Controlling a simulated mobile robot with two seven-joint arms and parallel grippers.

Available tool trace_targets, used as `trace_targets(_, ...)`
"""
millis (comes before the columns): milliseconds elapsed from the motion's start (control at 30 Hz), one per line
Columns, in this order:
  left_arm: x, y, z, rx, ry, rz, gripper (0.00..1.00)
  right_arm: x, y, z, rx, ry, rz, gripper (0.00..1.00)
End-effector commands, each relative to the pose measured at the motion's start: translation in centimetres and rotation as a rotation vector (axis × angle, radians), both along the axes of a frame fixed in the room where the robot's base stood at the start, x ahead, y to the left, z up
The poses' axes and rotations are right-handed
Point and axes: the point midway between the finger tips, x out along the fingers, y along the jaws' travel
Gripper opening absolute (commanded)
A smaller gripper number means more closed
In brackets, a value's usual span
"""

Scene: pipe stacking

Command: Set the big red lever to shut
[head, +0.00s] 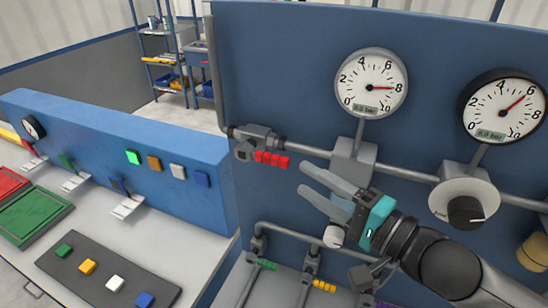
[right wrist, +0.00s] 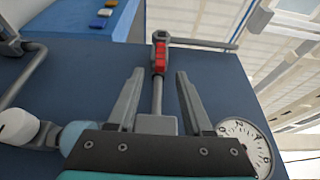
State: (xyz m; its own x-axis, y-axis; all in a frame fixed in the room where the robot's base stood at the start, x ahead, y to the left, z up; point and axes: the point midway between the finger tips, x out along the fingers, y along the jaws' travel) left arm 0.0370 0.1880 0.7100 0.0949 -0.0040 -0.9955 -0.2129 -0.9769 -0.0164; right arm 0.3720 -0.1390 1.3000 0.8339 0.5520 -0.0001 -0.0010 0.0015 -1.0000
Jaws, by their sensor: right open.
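The big red lever (head: 272,159) sits on a grey valve (head: 257,138) at the left end of the upper pipe on the blue panel. Its ribbed red grip points right, roughly along the pipe and just below it. My right gripper (head: 302,175) is open and empty, to the right of the lever, with its fingers pointing left towards it. In the right wrist view the red lever (right wrist: 160,58) shows ahead, between the lines of the two open fingers (right wrist: 159,74), apart from them. My left gripper is not in view.
Two round gauges (head: 372,84) (head: 503,106) and a black knob (head: 465,212) are on the panel. Smaller valves with green (head: 267,264) and yellow (head: 324,286) handles sit on lower pipes. A bench with coloured buttons (head: 115,282) is at left.

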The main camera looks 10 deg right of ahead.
Motion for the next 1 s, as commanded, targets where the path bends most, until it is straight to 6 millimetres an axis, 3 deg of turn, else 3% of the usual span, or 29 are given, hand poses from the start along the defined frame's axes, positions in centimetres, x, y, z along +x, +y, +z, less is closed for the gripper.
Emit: trace_targets(1000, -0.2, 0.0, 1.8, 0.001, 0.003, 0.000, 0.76, 7.3, 4.8, 0.1, -0.002, -0.001, 0.000, 0.51)
